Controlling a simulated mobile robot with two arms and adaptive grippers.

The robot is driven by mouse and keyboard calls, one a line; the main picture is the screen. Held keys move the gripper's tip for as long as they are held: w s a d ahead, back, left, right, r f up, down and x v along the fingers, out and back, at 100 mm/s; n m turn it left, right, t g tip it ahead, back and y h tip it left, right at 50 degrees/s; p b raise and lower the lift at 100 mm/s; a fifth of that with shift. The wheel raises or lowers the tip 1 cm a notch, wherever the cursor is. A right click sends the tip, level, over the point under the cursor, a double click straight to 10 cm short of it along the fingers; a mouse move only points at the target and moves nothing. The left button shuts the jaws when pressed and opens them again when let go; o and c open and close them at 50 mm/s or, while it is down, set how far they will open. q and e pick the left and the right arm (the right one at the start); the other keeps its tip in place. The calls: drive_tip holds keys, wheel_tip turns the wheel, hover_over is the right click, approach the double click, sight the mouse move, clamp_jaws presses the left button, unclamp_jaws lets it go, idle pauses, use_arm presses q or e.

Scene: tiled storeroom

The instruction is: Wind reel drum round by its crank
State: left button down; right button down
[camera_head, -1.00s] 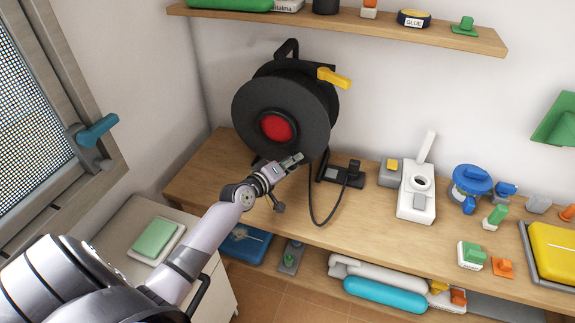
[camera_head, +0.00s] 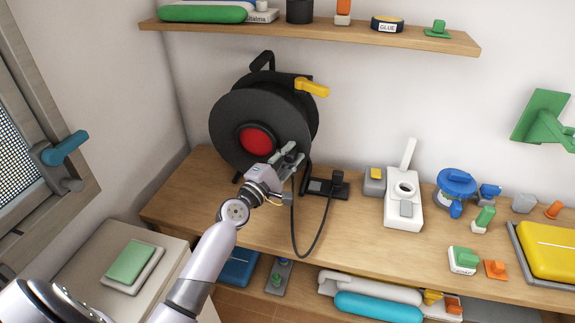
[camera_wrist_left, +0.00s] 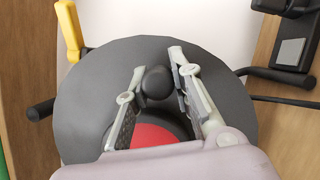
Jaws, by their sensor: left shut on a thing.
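The black cable reel (camera_head: 232,120) stands on the wooden bench, its drum face with a red hub (camera_head: 256,140) turned towards me. My left gripper (camera_head: 290,155) is at the drum's right side, right of and a little below the hub. In the left wrist view its two fingers (camera_wrist_left: 158,88) stand on either side of a round black crank knob (camera_wrist_left: 157,83) on the drum face, and the gripper is shut on it. Part of the red hub (camera_wrist_left: 152,136) shows below the knob. The crank's arm is not clearly visible. My right gripper is not in view.
A yellow lever (camera_head: 312,87) sticks out at the reel's upper right. A black cable (camera_head: 318,240) loops over the bench front from a black plug block (camera_head: 328,187). A white device (camera_head: 403,205) stands further right. A shelf (camera_head: 330,36) hangs above.

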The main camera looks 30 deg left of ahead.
sight(292, 124)
use_arm(q)
drive_tip(key=r+n, duration=0.1)
drive_tip(key=n, duration=0.1)
drive_tip(key=r+n+t+y, duration=0.1)
drive_tip(key=r+n, duration=0.1)
drive_tip(key=shift+a+r, duration=0.15)
drive_tip(key=shift+a, duration=0.05)
drive_tip(key=shift+s+a+r+n+t+y, duration=0.1)
drive_tip(key=shift+a+r+n+t+y, duration=0.2)
drive_tip(key=shift+r+n, duration=0.4)
drive_tip(key=shift+s+a+r+n+t+y, duration=0.15)
drive_tip(key=shift+r+n+y, duration=0.25)
drive_tip(key=shift+n, duration=0.6)
drive_tip(key=shift+w, duration=0.1)
drive_tip(key=c, duration=1.4)
unclamp_jaws()
drive_tip(key=v, duration=1.2)
drive_tip(key=shift+f, duration=0.1)
